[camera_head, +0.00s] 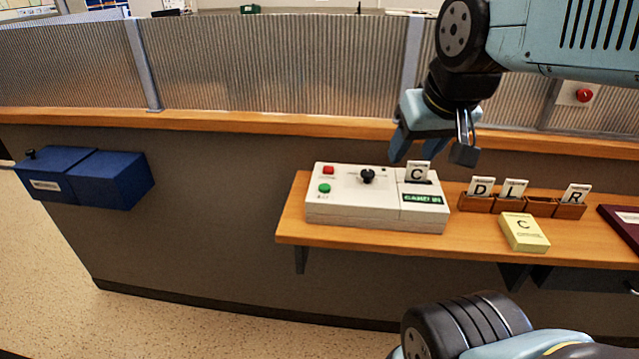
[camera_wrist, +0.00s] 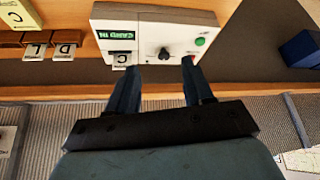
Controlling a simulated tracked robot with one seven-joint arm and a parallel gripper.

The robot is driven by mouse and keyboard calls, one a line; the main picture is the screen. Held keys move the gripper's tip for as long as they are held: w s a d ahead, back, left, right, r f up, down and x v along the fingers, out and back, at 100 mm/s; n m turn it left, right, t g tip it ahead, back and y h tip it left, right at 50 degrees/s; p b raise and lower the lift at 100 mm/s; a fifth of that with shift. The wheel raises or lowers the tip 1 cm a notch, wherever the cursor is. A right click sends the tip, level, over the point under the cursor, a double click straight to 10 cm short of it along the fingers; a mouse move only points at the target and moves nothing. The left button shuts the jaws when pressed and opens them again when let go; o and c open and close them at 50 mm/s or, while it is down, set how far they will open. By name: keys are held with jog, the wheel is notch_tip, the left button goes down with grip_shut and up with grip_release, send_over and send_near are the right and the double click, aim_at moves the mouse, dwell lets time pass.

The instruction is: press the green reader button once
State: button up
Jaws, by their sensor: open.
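The green button (camera_head: 324,188) sits on the left part of the white reader (camera_head: 375,215), just below a red button (camera_head: 328,170). The green button also shows in the wrist view (camera_wrist: 200,41), beyond the fingertips and to the right. The reader has a black knob (camera_head: 368,176), a lit green "CARD IN" display (camera_head: 422,199) and a card marked C (camera_head: 418,172) standing in its slot. My gripper (camera_head: 430,150) is open and empty, above and behind the right part of the reader. In the wrist view its two fingers (camera_wrist: 160,72) point toward the reader and partly cover its near edge.
The reader stands on a narrow wooden shelf (camera_head: 290,235). To its right are a brown card rack (camera_head: 541,207) with cards D, L and R and a yellow C block (camera_head: 525,232). A blue box (camera_head: 110,180) hangs on the wall at left. A ribbed partition (camera_head: 270,62) rises behind.

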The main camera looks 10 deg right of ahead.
grip_shut()
dwell(1.4)
